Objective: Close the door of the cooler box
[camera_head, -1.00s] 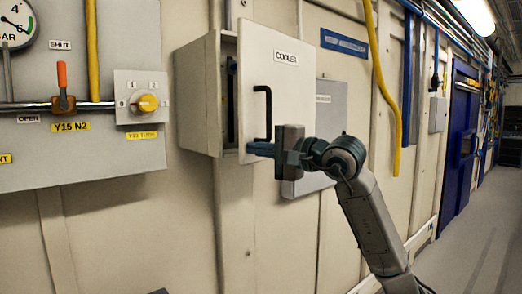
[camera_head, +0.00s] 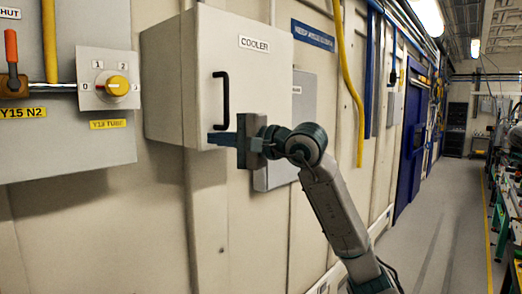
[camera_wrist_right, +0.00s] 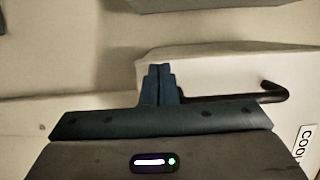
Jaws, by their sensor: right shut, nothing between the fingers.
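The cooler box (camera_head: 163,85) is a pale grey wall cabinet in the head view. Its door (camera_head: 262,85) carries a COOLER label and a black vertical handle (camera_head: 222,92). The door lies against the box front, and I see no gap along its edge. My right gripper (camera_head: 220,138) is shut and empty, with its blue fingertips at the lower part of the door, just below the handle. In the right wrist view the fingertips (camera_wrist_right: 159,84) are together in front of the pale door (camera_wrist_right: 225,68), beside the handle (camera_wrist_right: 272,92). I cannot tell whether they touch the door. My left gripper is out of view.
A valve panel (camera_head: 60,150) with a yellow knob and an orange lever is on the left. A grey wall box (camera_head: 278,178) is behind my right arm. A yellow hose (camera_head: 350,80) hangs to the right. The floor aisle (camera_head: 430,235) at right is clear.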

